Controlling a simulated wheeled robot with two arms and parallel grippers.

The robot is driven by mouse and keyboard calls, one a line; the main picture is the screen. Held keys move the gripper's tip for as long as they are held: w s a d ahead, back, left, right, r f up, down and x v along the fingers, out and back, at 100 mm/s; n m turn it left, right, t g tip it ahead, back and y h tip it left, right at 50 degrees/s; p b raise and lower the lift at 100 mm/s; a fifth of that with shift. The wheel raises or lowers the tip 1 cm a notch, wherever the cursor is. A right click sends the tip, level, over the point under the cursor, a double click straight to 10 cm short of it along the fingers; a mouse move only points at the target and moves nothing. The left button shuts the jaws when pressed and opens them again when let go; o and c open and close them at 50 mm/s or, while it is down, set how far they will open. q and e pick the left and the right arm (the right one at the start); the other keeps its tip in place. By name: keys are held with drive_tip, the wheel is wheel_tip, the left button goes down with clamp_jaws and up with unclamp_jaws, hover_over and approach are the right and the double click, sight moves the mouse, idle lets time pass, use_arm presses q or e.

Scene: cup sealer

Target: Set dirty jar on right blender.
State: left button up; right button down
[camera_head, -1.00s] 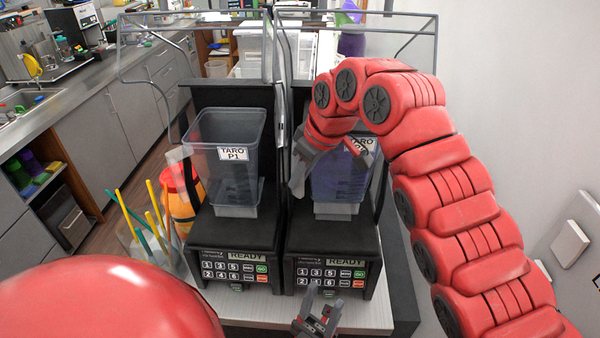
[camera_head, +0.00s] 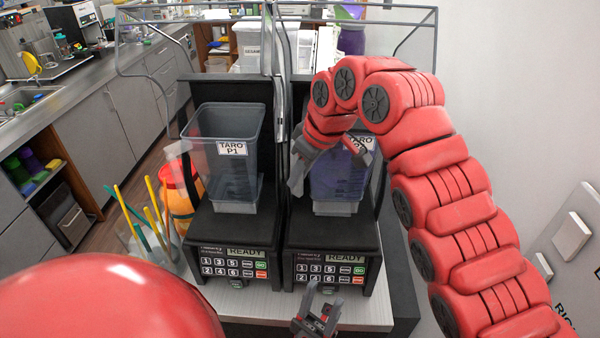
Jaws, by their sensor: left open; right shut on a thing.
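The right blender (camera_head: 330,240) stands on the counter with its display reading READY. A clear greyish jar (camera_head: 338,180) with a TARO label is at its top, upright; I cannot tell if it is fully seated. My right gripper (camera_head: 328,165) is shut on this jar, reaching over it from above, and the arm hides part of the jar. Purple smears seem to show on the jar. My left gripper (camera_head: 318,310) is open and empty in front of the right blender, low near the counter's front edge.
The left blender (camera_head: 232,235) bears another clear jar (camera_head: 228,160) labelled TARO P1, close beside the right one. A clear container with straws (camera_head: 150,235) and an orange jar (camera_head: 180,200) stand at left. A clear guard frame (camera_head: 200,45) rises behind. A wall is at right.

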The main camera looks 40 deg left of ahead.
drive_tip(key=shift+w+a+r, duration=0.1)
drive_tip(key=shift+a+r, duration=0.05)
drive_tip(key=shift+r, duration=0.05)
drive_tip(key=shift+f+b, duration=0.95)
drive_tip(key=shift+f, duration=0.35)
idle(1.7)
drive_tip(key=c, duration=0.8)
unclamp_jaws()
drive_tip(key=shift+o, duration=0.6)
drive_tip(key=shift+f, duration=0.1)
drive_tip(key=shift+d+r+b, duration=0.2)
drive_tip(key=shift+b, duration=0.1)
drive_tip(key=p+v, duration=0.5)
drive_tip(key=v, duration=0.6)
drive_tip(key=shift+r, duration=0.35)
